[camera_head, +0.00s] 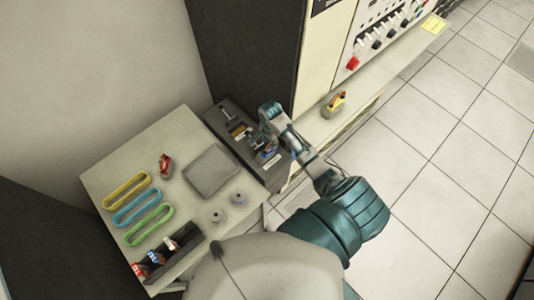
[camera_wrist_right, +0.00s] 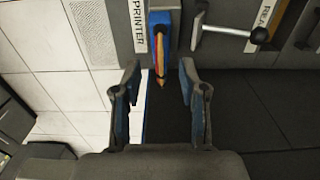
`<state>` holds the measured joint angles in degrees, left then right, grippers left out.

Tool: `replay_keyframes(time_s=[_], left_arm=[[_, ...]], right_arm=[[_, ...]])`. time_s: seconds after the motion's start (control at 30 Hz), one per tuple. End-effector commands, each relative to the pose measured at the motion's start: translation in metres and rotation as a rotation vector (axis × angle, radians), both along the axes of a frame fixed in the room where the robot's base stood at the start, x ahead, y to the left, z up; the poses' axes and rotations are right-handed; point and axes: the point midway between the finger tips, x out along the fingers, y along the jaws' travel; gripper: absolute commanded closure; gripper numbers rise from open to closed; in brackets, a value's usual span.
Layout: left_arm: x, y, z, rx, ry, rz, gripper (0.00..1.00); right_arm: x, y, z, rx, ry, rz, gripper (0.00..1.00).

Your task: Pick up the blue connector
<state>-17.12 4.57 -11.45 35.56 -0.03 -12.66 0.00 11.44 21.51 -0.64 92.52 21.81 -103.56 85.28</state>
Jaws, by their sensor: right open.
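The blue connector (camera_wrist_right: 163,18) shows at the top middle of the right wrist view, upright beside the PRINTER label, with a red, yellow and blue ribbon on it. My right gripper (camera_wrist_right: 159,80) is open and empty. Its two fingers stand apart below the connector in that view, and the connector lies beyond the gap between them. In the head view my right gripper (camera_head: 267,150) is over the dark panel (camera_head: 232,112) and hides part of it; I cannot make out the connector clearly there. My left gripper is not in view.
A lever with a black knob (camera_wrist_right: 258,36) sticks out right of the connector. A pale desk (camera_head: 130,190) holds yellow, blue and green loops (camera_head: 138,208), a red item (camera_head: 165,165) and grey knobs (camera_head: 238,198). A cabinet with switches (camera_head: 375,35) stands behind.

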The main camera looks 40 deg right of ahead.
Motion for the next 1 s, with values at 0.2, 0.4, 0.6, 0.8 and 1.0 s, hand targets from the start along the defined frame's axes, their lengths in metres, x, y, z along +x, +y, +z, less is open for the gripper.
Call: replay_keyframes(time_s=[0.2,0.4,0.6,0.8,1.0], left_arm=[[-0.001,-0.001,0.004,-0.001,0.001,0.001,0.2],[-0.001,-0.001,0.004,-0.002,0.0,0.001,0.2],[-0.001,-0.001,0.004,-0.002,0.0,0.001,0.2],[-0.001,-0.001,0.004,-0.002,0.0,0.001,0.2],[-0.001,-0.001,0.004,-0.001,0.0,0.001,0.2]], right_arm=[[0.001,0.001,-0.028,0.0,0.001,0.0,0.58],[0.0,0.001,-0.031,-0.001,0.0,0.0,0.58],[0.0,0.002,-0.031,-0.001,0.0,0.0,0.95],[0.001,0.001,-0.031,0.001,0.0,0.0,1.0],[0.001,0.001,-0.031,0.001,-0.001,0.0,1.0]])
